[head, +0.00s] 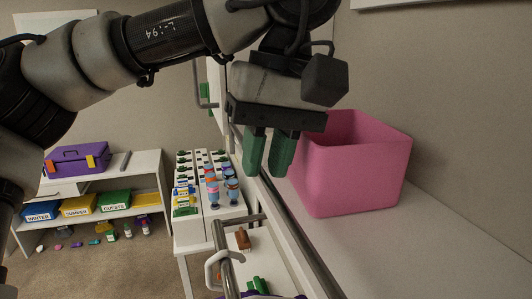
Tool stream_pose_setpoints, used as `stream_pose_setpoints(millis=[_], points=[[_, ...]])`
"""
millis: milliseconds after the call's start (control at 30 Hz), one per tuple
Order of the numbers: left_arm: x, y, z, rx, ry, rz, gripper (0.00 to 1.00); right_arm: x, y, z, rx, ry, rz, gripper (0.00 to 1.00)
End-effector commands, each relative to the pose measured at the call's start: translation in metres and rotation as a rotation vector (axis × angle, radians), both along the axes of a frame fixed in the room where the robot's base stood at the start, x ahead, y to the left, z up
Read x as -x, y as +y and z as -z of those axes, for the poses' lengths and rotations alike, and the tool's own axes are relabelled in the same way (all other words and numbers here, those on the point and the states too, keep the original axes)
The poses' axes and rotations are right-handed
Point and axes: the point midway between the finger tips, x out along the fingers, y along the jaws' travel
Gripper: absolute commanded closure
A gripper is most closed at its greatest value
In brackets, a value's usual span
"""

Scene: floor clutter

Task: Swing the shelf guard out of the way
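A long metal rail (297,222) runs along the edge of the white shelf at the right, and it looks like the shelf guard. A second metal bar (225,258) with a pale looped handle stands closer, at lower centre. I cannot tell whether the two are joined. My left gripper (266,168) points down over the rail's far part, in front of the pink bin. Its two green fingers are slightly apart with nothing seen between them. I cannot tell whether they touch the rail. My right gripper is not in view.
A pink bin (362,177) stands on the white shelf (440,245) against the wall. A white stand (184,241) holds small bottles and figures. A low rack (145,170) at the left holds a purple toolbox (76,160) and labelled bins. Small items lie on the carpet.

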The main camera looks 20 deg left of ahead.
Motion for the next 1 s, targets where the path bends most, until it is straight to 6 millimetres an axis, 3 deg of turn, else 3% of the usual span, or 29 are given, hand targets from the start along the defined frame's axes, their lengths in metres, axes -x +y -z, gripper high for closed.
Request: stream_pose_setpoints(millis=[33,133,533,1000], points=[[0.0,0.0,0.0,0.0,0.0,0.0,0.87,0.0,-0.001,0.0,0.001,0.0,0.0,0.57],[0.0,0.0,0.0,0.0,0.0,0.0,1.0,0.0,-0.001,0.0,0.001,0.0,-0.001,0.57],[0.002,0.003,0.003,0.041,-0.025,0.001,1.0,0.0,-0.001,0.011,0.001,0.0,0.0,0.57],[0.018,0.028,0.014,0.34,-0.226,-0.001,1.0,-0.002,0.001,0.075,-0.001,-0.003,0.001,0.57]])
